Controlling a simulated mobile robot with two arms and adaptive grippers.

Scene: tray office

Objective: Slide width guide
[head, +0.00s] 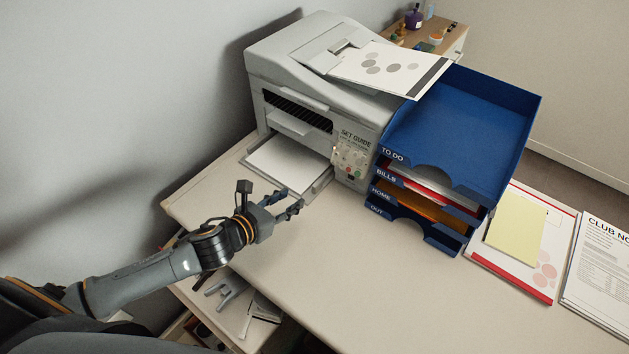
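The grey printer (330,75) stands at the back left of the desk. Its paper tray (318,188) sticks out at the front, with a stack of white paper (287,163) in it. The label on the printer's front panel (352,155) reads "SET GUIDE". I cannot clearly make out the width guide; it may be part of the raised edges beside the paper. My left gripper (287,202) is just in front of the tray, its fingers apart with nothing between them. I cannot tell whether it touches the tray. My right gripper is not in view.
Blue stacked letter trays (520,125) stand right of the printer. Printed sheets and a yellow pad (515,229) lie at the right. An open drawer (243,318) with loose items is below the desk's left edge. The desk's front middle (360,270) is clear.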

